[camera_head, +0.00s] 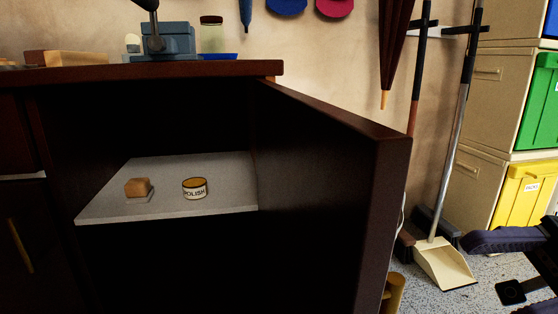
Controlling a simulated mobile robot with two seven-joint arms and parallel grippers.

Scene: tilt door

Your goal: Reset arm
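The dark brown cabinet door (340,190) stands swung open toward me, apart from the cabinet front. A brass handle (393,293) shows low beside its outer edge, partly cut off by the frame. My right gripper (481,266) is at the lower right edge, pointing left. Its two dark fingers are spread, with floor visible between them, and it stands apart from the door and handle. Most of the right arm is outside the frame. My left gripper is not in view.
Inside the cabinet, a grey shelf (110,204) holds a polish tin (195,188) and a small brown block (138,187). A dustpan (445,265) stands behind my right gripper. Drawers (488,120) and coloured bins (525,195) line the right. Speckled floor shows between.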

